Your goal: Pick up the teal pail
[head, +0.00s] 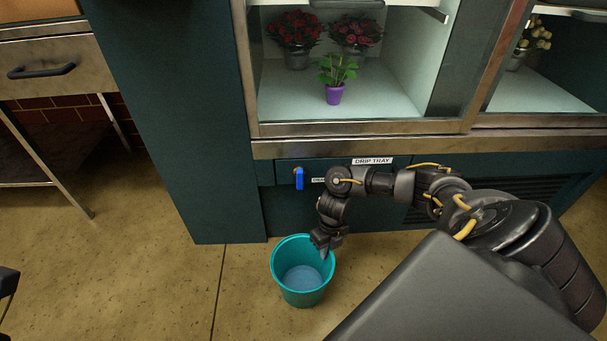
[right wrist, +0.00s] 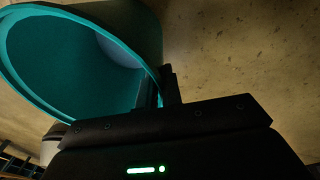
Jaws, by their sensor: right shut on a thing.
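The teal pail (head: 285,283) is upright at the foot of the dark teal cabinet, on or close above the floor; I cannot tell if there is a gap under it. A paler blue-grey round area shows inside it, perhaps water. My right gripper (head: 323,252) points down at the pail's right rim and is shut on it. In the right wrist view the pail (right wrist: 70,70) fills the upper left, with its rim between the fingers (right wrist: 160,95). A small dark part at the head view's left edge may be my left gripper (head: 7,281); its jaws cannot be made out.
A blue valve handle (head: 299,178) and a drip tray label (head: 372,161) are on the cabinet front above the pail. Potted flowers (head: 333,93) stand in the display case above. A metal table (head: 60,75) is at the left. The floor left of the pail is clear.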

